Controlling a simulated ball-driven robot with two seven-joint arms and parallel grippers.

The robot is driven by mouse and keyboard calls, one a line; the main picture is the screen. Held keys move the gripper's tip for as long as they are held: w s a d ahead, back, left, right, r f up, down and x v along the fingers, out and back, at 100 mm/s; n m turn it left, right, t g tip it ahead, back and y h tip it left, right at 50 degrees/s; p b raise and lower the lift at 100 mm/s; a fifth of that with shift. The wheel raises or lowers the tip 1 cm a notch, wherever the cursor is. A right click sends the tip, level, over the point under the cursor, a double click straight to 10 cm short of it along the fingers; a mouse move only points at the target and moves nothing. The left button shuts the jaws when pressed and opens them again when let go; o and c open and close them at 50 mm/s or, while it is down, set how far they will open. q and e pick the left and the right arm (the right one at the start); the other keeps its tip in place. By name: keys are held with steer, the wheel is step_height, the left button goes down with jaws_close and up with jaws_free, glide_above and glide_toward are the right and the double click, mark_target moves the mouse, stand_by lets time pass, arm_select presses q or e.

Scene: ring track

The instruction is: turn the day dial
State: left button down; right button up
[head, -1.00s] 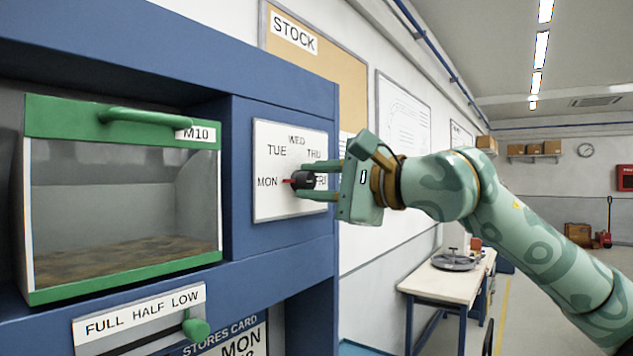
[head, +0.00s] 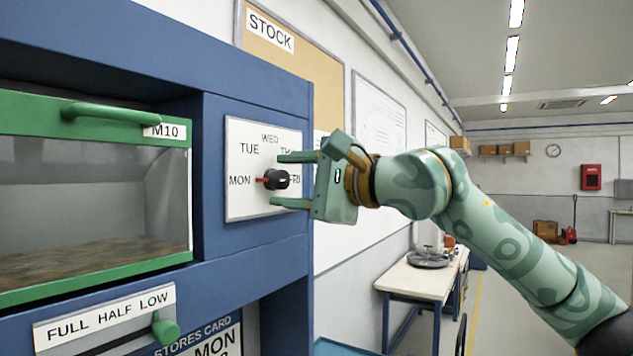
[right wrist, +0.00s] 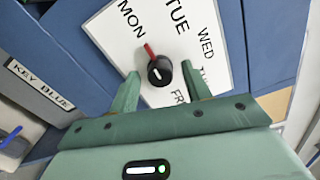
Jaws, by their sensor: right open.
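The day dial is a white plate (head: 241,202) on a blue cabinet, lettered MON, TUE, WED, THU and FRI around a black knob (head: 281,180). Its red pointer (head: 262,180) points left to MON. The knob (right wrist: 160,72) and red pointer (right wrist: 149,51) also show in the right wrist view, the pointer toward MON. My right gripper (head: 275,181) is open at the dial, one finger above the knob and one below, with visible gaps. In the right wrist view the knob lies between the fingertips. My left gripper is not in view.
A green-framed bin (head: 95,270) marked M10 is left of the dial. Below it are a FULL HALF LOW label (head: 105,313), a green knob (head: 165,332) and a stores card (head: 228,343) reading MON. A bench (head: 408,277) stands further back at right.

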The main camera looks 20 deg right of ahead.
steer(key=b+v, duration=0.3)
steer(key=v, duration=1.3)
